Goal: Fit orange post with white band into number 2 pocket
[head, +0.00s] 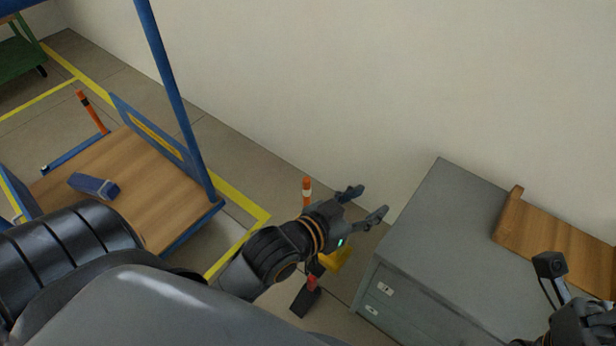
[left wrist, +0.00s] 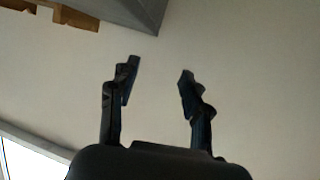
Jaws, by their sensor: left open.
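An orange post with a white band (head: 306,190) stands upright behind my left wrist in the head view; its lower part is hidden by my arm. My left gripper (head: 372,200) is open and empty, in the air to the right of the post and near the grey cabinet's left edge. In the left wrist view its two fingers (left wrist: 160,68) are spread with only wall behind them. A wooden piece (head: 560,240) with a raised end lies on the cabinet. No number or pocket can be read on it.
The grey cabinet (head: 440,225) stands against the wall. A blue-framed cart (head: 160,205) carries a blue block (head: 94,186). An orange post with a dark band (head: 91,110) stands behind the cart. A yellow object (head: 337,258) and a black-and-red object (head: 307,298) are below my left wrist.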

